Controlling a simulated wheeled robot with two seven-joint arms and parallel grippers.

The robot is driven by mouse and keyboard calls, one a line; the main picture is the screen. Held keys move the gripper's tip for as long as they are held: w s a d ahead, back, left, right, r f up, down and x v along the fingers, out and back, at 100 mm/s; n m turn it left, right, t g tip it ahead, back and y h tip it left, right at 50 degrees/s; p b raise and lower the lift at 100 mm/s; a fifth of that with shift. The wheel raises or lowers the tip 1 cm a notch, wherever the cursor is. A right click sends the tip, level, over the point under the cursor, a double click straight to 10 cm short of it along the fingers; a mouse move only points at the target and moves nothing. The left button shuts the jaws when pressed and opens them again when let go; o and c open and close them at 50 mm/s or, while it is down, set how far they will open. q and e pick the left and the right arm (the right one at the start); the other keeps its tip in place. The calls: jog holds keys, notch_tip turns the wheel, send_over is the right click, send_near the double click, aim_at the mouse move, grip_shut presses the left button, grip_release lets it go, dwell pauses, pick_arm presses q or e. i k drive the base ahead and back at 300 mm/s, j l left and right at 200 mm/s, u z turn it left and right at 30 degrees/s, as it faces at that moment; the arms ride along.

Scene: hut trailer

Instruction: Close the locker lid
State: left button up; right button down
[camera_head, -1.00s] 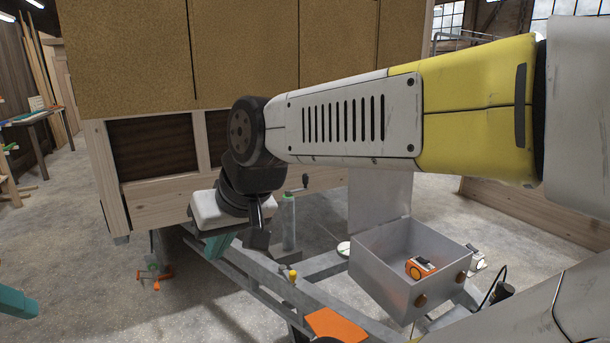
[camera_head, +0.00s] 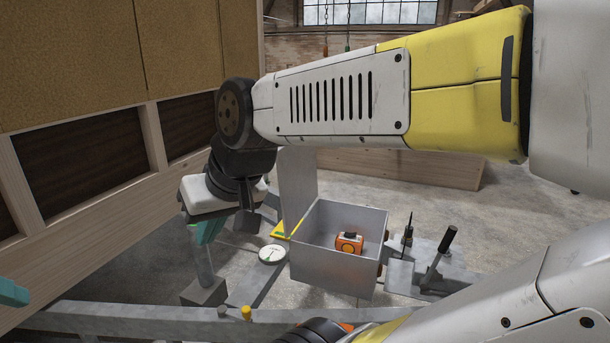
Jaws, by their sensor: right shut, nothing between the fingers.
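The locker is a grey metal box (camera_head: 325,262) with an open top. Its flat lid (camera_head: 298,185) stands upright, open, along the box's left back side. An orange tape measure (camera_head: 349,244) lies inside the box. My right gripper (camera_head: 207,232), with teal fingers under a white body, is left of the lid and apart from it. It is shut and empty, and its fingertips point down. Part of the lid's top is hidden behind my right arm. Only a teal tip of my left gripper (camera_head: 12,294) shows at the left edge.
A round white dial (camera_head: 272,254) is left of the box. A black-handled lever (camera_head: 440,255) stands right of the box. The wooden hut wall (camera_head: 100,190) fills the left. Open floor (camera_head: 480,215) lies behind the box.

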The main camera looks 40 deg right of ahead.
aim_at(296, 166)
jog(key=i+j+z, duration=0.25)
jog(key=z, duration=0.25)
jog(key=i+j+z, duration=0.1)
jog(key=j+z, duration=1.8)
jog(key=j, duration=0.4)
jog(key=i+l, duration=0.3)
jog(key=i, duration=0.15)
jog(key=i+l+u, duration=0.15)
jog(key=i+l, duration=0.15)
jog(key=i, duration=0.1)
